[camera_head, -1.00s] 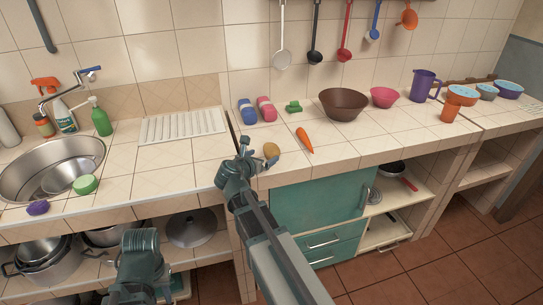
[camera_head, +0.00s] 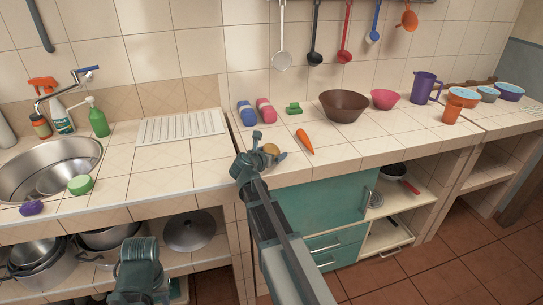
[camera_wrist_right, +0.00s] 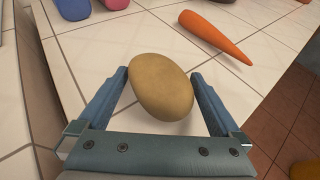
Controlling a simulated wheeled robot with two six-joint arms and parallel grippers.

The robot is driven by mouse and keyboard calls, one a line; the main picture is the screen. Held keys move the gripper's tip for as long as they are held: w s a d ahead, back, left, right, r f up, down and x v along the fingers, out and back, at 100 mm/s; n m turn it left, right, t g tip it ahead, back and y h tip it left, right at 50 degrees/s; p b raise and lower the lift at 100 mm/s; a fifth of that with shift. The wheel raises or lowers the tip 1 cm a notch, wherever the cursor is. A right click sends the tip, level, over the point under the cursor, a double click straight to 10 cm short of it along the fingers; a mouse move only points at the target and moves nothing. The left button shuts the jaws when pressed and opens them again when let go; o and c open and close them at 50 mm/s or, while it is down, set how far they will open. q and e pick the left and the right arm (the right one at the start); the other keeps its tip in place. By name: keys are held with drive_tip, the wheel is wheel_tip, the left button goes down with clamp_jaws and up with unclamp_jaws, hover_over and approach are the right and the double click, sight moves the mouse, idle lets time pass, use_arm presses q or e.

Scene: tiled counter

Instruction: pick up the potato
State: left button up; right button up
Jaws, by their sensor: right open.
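The potato (camera_head: 271,149) is a tan oval on the tiled counter near its front edge, partly hidden by my right gripper (camera_head: 265,149) in the head view. In the right wrist view, the potato (camera_wrist_right: 162,86) lies between the two fingers of the right gripper (camera_wrist_right: 160,76), which is open. A gap shows at the left finger; the right finger is very close to the potato, and I cannot tell if it touches. Part of my left arm shows at the bottom of the head view; its gripper is not seen.
A carrot (camera_head: 305,141) lies right of the potato. A blue item (camera_head: 246,113), a pink item (camera_head: 266,111) and a green item (camera_head: 294,108) lie behind. A brown bowl (camera_head: 343,105) stands further right. The counter edge is close in front.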

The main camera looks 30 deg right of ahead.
sight(271, 148)
drive_tip(key=shift+c, duration=0.3)
drive_tip(key=c, duration=1.2)
drive_tip(key=shift+r, duration=0.1)
drive_tip(key=shift+r+p, duration=0.8)
drive_tip(key=shift+p, duration=0.05)
drive_tip(key=shift+s+a+r+p, duration=0.2)
drive_tip(key=shift+r+p, duration=0.4)
drive_tip(key=shift+s+a+r+p, duration=0.15)
drive_tip(key=shift+s+r+p, duration=0.05)
drive_tip(key=shift+r+p, duration=0.35)
drive_tip(key=s+a+r+p, duration=0.1)
drive_tip(key=s+a, duration=0.8)
drive_tip(key=a, duration=0.2)
drive_tip(key=shift+s+a, duration=0.3)
drive_tip(key=shift+s, duration=0.1)
